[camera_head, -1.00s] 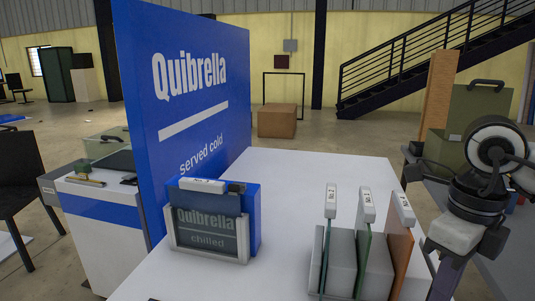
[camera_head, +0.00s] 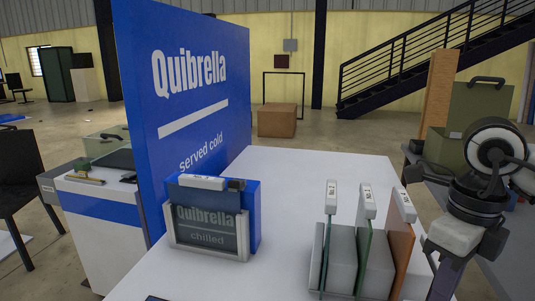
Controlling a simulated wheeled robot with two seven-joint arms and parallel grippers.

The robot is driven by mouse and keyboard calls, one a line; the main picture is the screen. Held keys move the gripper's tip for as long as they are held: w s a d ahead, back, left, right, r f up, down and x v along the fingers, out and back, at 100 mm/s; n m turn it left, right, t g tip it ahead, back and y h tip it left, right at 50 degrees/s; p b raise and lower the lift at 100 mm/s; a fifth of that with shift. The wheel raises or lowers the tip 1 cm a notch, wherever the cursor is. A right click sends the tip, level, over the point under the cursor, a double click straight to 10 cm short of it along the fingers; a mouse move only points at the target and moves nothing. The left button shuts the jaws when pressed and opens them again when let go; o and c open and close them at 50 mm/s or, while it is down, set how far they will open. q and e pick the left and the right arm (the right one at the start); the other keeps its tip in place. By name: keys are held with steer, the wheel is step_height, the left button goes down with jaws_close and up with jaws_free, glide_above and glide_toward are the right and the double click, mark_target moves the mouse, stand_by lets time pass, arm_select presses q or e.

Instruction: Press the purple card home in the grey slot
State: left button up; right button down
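A dark grey-blue card (camera_head: 208,220) reading "Quibrella chilled" stands upright in the grey frame (camera_head: 208,252) on the front of a blue box (camera_head: 254,212). A white strip (camera_head: 202,182) lies along the card's top edge, and a small dark block is beside it. I cannot tell how deep the card sits. Part of my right arm (camera_head: 478,200) shows at the right, beyond the card rack.
A grey rack (camera_head: 342,255) at the table's right holds upright cards with white top tabs, including a green one (camera_head: 363,250) and an orange one (camera_head: 400,250). A tall blue "Quibrella" panel (camera_head: 190,110) stands behind the box. The white table (camera_head: 290,185) is clear between box and rack.

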steer(key=shift+r, duration=0.1)
steer(key=shift+r+p, duration=1.15)
steer(key=shift+r, duration=0.3)
steer(key=shift+r+p, duration=1.4)
steer(key=shift+r, duration=0.55)
